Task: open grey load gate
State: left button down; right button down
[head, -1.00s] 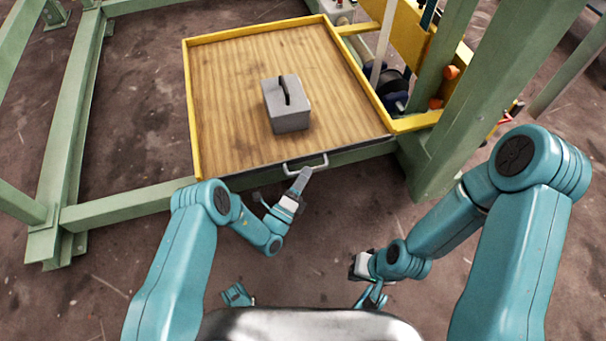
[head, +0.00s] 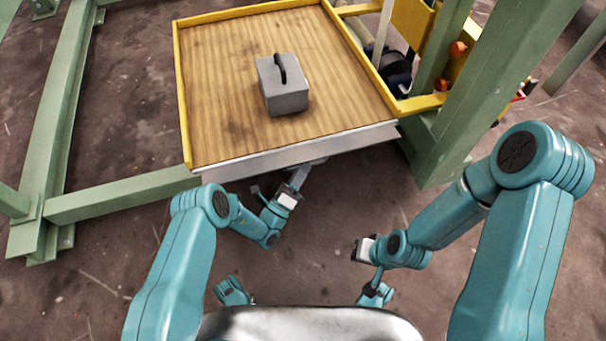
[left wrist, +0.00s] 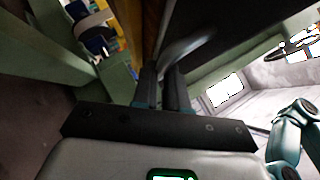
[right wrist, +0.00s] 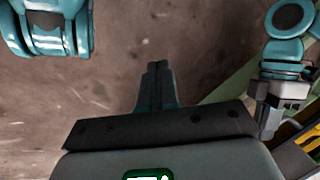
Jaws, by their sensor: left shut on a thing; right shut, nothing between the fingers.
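The grey load gate (head: 290,155) runs along the front edge of the wooden tray (head: 215,110). It is tilted outward, and its broad pale face shows from above. In the left wrist view the gate is a dark panel (left wrist: 235,35) with a curved grey handle (left wrist: 187,46). My left gripper (head: 303,170) is under the gate's outer edge, its tips partly hidden there. In the left wrist view its fingers (left wrist: 165,85) are shut on the handle. My right gripper (head: 361,249) is shut and empty over the floor, away from the gate; its fingers (right wrist: 157,85) are together.
A thick green post (head: 475,95) stands to the right, and a green beam (head: 120,195) runs left. Bare floor (head: 320,215) lies in front.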

pick_arm(q)
jog(key=shift+w+a+r+m+h+b, duration=0.1)
jog(key=shift+w+a+m+h+b, duration=0.3)
jog(key=shift+m, duration=0.25)
jog(key=shift+w+a+r+m+h+b, duration=0.15)
jog(key=shift+w+m+h, duration=0.15)
jog(key=shift+m+h, duration=0.3)
jog(key=shift+f+t, duration=0.1)
jog(key=shift+t, duration=0.2)
jog(key=c, duration=1.2)
grip_release()
jog(key=shift+o, duration=0.2)
jog(key=shift+s+d+m, duration=0.1)
jog(key=shift+m, duration=0.15)
jog(key=shift+s+d+f, duration=0.15)
jog(key=shift+d, duration=0.05)
jog(key=p+v, duration=0.1)
jog(key=v, duration=1.1)
jog(key=shift+a, duration=0.15)
